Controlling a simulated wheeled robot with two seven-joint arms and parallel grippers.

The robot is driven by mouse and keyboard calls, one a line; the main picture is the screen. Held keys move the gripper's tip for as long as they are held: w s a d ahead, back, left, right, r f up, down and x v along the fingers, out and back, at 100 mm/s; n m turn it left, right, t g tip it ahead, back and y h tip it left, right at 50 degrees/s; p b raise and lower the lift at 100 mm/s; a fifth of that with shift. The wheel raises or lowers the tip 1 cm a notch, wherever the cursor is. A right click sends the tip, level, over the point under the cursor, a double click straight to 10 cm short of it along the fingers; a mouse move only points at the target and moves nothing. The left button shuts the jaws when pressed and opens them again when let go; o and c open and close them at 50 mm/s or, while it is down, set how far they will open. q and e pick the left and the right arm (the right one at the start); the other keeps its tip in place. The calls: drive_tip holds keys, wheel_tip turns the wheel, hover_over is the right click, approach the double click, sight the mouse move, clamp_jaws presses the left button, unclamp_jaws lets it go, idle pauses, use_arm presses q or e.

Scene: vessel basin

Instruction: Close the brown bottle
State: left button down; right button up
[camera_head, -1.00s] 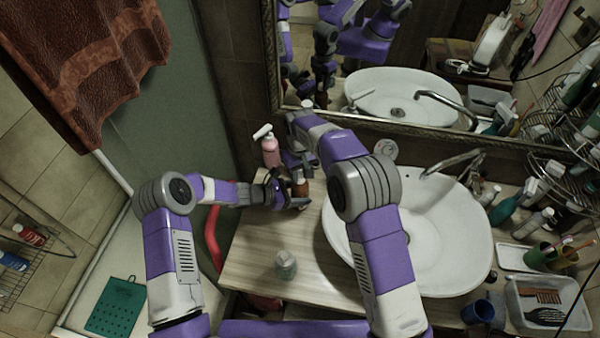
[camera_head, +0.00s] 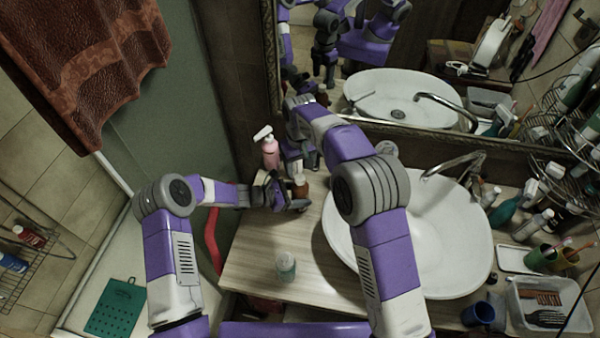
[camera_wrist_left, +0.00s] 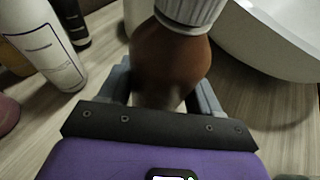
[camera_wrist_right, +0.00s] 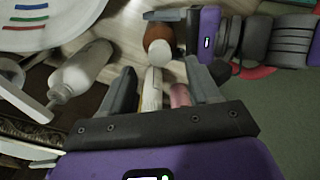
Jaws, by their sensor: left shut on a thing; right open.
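The brown bottle (camera_head: 300,187) stands upright on the wooden counter, left of the sink. My left gripper (camera_head: 292,203) is shut on its body, and the left wrist view shows the brown glass (camera_wrist_left: 168,62) between the fingers. A white ridged cap (camera_wrist_left: 188,10) sits on top of the bottle; the cap also shows in the right wrist view (camera_wrist_right: 160,52). I cannot tell how tightly it is seated. In the head view the right gripper (camera_head: 302,162) is behind the bottle.
A pink pump bottle (camera_head: 269,150) stands behind, left of the grippers. A white bottle (camera_wrist_left: 42,42) is close to my left gripper. A small clear jar (camera_head: 286,266) stands at the counter front. The white sink (camera_head: 450,250) is on the right. The front counter is mostly clear.

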wheel_tip(320, 180, up, 7)
idle(0.3)
drive_tip(key=shift+r, duration=0.1)
use_arm(q)
drive_tip(key=shift+c, duration=0.7)
unclamp_jaws()
drive_tip(key=shift+a, duration=0.1)
drive_tip(key=v, duration=0.7)
drive_tip(key=shift+a, duration=0.2)
use_arm(e)
drive_tip(key=shift+f, duration=0.25)
use_arm(q)
drive_tip(key=shift+s+r, duration=0.1)
drive_tip(key=shift+r, duration=0.1)
use_arm(e)
drive_tip(key=shift+r, duration=0.1)
